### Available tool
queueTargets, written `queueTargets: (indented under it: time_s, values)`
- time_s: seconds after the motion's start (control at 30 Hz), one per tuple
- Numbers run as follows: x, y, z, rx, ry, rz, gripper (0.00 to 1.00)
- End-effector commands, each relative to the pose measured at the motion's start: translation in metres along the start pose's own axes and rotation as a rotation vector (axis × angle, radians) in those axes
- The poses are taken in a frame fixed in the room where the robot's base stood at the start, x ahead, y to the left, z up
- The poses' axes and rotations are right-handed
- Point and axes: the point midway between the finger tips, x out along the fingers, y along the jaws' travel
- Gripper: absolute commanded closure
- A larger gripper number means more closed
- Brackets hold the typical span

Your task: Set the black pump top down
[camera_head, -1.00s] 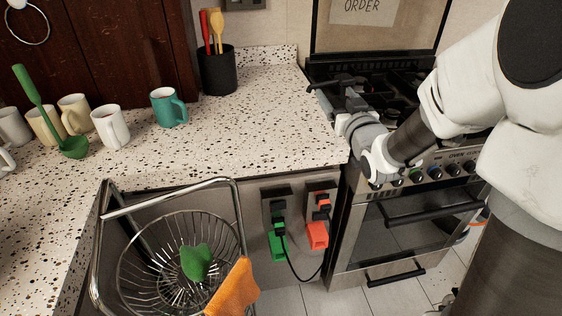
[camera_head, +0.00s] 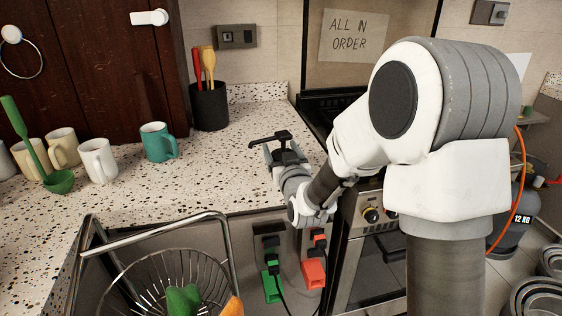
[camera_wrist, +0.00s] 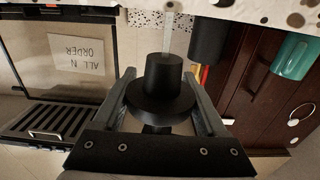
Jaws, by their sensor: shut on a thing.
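The black pump top (camera_wrist: 163,90) is held between the two fingers of my gripper (camera_wrist: 160,78), which is shut on it. In the wrist view, which is upside down, its pale tube (camera_wrist: 168,38) runs toward the speckled counter. In the head view the pump top (camera_head: 268,138) shows as a dark nozzle at the end of my gripper (camera_head: 283,156), over the counter's right part near the stove. The tube is hidden there, and I cannot tell whether it touches the counter.
The speckled counter (camera_head: 215,165) is clear left of my gripper. A wire basket (camera_head: 160,275) is in front; the stove (camera_head: 372,250) is right.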

Motion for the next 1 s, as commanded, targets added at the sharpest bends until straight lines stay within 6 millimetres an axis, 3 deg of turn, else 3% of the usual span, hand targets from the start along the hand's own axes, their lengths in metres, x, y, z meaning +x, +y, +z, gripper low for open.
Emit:
queueTargets:
  time_s: [0.03,0.17,0.6,0.63,0.73,0.77,1.0]
  values:
    - [0.000,0.000,0.013,0.001,-0.004,0.000,0.80]
    - [-0.001,0.000,0.029,0.000,-0.003,0.000,0.80]
    - [-0.001,0.000,0.033,0.000,0.000,0.000,0.80]
    - [-0.001,0.000,0.031,0.000,-0.001,0.000,0.20]
    - [-0.001,0.000,0.031,0.000,-0.001,0.000,0.02]
    - [-0.001,0.000,0.031,0.000,-0.001,0.000,0.00]
    - [-0.001,0.000,0.030,0.000,-0.001,0.000,0.00]
